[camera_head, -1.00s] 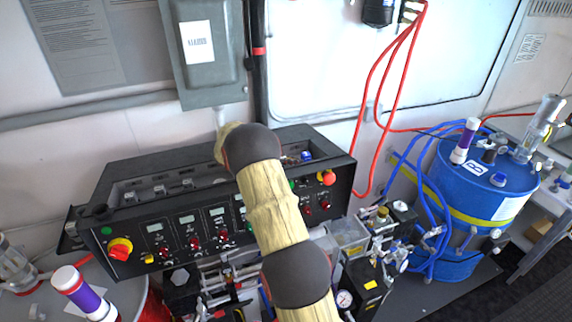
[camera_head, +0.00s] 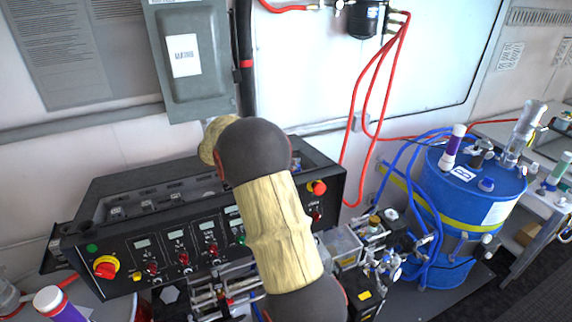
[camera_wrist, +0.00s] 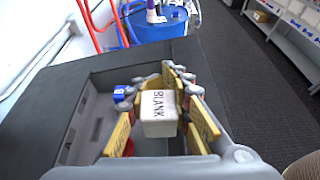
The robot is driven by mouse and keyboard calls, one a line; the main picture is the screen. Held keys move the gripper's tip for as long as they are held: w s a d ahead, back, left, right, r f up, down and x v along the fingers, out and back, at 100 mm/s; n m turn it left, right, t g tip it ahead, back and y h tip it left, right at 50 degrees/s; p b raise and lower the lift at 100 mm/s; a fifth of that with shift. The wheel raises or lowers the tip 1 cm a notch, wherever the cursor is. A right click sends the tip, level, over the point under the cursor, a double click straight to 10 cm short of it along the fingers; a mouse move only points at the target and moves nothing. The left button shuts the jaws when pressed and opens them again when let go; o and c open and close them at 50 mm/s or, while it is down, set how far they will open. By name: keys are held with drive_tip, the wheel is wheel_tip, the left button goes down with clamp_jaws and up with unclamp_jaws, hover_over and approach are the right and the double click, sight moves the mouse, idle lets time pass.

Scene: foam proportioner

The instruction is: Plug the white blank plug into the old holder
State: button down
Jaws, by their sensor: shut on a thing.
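The white blank plug (camera_wrist: 158,112) is a pale block with "BLANK" printed on its face. In the wrist view my gripper (camera_wrist: 165,80) has its yellow-padded fingers shut on the plug's two sides. Below them is a dark recessed tray (camera_wrist: 80,120); I cannot tell whether the plug touches it. A blue plug (camera_wrist: 122,94) shows just left of the fingers. In the head view my arm hides the gripper and the plug. Small grey holders (camera_head: 150,206) sit in the console's top recess, left of my arm. I cannot tell which one is the old holder.
The black console (camera_head: 180,235) has knobs and displays on its front. A grey electrical box (camera_head: 190,60) hangs on the wall behind. A blue drum (camera_head: 470,190) with hoses stands at the right, and red hoses (camera_head: 375,100) hang beside it. Valves (camera_head: 375,245) crowd the console's right front.

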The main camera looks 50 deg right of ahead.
drive_tip(key=s+a, duration=0.1)
drive_tip(key=s+a+r, duration=0.1)
drive_tip(key=s, duration=0.1)
drive_tip(key=s+r, duration=0.1)
drive_tip(key=shift+s+a+r, duration=0.25)
drive_tip(key=shift+s+a, duration=0.05)
drive_tip(key=shift+a, duration=0.1)
drive_tip(key=shift+s+a+r, duration=0.25)
drive_tip(key=shift+s+r, duration=0.1)
drive_tip(key=shift+s, duration=0.05)
wheel_tip(320, 180, up, 5)
drive_tip(key=p, duration=0.4)
drive_tip(key=shift+s+f, duration=0.1)
